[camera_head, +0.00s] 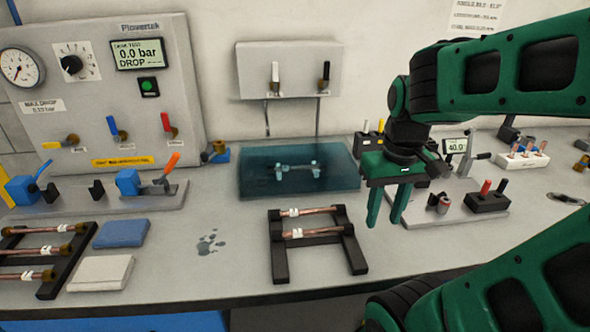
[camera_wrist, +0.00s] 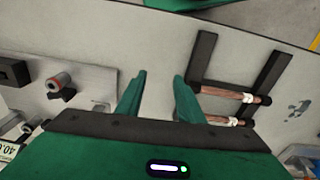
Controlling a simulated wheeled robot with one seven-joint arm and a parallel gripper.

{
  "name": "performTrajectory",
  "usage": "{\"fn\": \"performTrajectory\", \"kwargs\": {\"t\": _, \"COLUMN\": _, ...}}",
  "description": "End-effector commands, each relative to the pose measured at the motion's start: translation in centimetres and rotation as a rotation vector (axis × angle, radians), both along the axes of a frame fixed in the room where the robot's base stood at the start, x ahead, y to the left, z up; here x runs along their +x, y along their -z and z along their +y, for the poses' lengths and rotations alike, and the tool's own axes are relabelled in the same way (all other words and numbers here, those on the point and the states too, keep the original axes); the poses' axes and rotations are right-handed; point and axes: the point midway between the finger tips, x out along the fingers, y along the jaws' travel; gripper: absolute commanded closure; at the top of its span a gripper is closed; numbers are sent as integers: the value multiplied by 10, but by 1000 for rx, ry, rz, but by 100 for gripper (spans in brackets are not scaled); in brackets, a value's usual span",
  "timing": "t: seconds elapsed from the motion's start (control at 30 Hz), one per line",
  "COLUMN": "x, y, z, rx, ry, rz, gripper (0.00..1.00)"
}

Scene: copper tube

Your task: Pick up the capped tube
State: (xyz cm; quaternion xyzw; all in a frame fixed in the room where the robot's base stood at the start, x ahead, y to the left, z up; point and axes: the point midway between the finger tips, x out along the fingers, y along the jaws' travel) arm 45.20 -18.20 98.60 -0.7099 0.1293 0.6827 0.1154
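Two copper tubes with white labels lie across a black rack (camera_head: 279,262) in the middle of the bench: a rear tube (camera_head: 318,210) and a front tube (camera_head: 322,233). In the wrist view they show at right as one tube (camera_wrist: 218,91) and another (camera_wrist: 218,119). Which of them is capped I cannot tell. A left rack (camera_head: 56,283) holds several labelled tubes with brass-coloured ends, such as this tube (camera_head: 42,252). My gripper (camera_head: 386,222) is open and empty above the bench, right of the middle rack. Its fingers (camera_wrist: 160,76) are apart with only bench between them.
A water tank (camera_head: 255,183) stands behind the middle rack. A grey plate with a black block (camera_head: 487,202) and a small cylinder (camera_head: 444,203) is right of my gripper. Blue (camera_head: 121,233) and pale (camera_head: 100,272) pads lie left. A wet patch (camera_head: 208,243) marks otherwise clear bench.

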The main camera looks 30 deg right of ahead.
Motion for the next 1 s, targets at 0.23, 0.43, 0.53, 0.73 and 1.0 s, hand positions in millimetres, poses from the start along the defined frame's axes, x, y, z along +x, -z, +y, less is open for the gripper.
{"fn": "performTrajectory", "kwargs": {"t": 0.23, "x": 119, "y": -33, "z": 2, "rx": -150, "ry": -650, "rz": -82, "gripper": 66}}
{"fn": "performTrajectory", "kwargs": {"t": 0.43, "x": 208, "y": -54, "z": 27, "rx": -292, "ry": -1145, "rz": -121, "gripper": 66}}
{"fn": "performTrajectory", "kwargs": {"t": 0.53, "x": 239, "y": -61, "z": 39, "rx": -349, "ry": -1319, "rz": -129, "gripper": 66}}
{"fn": "performTrajectory", "kwargs": {"t": 0.73, "x": 268, "y": -66, "z": 52, "rx": -408, "ry": -1484, "rz": -132, "gripper": 66}}
{"fn": "performTrajectory", "kwargs": {"t": 1.0, "x": 282, "y": -32, "z": 47, "rx": -410, "ry": -1498, "rz": -129, "gripper": 66}}
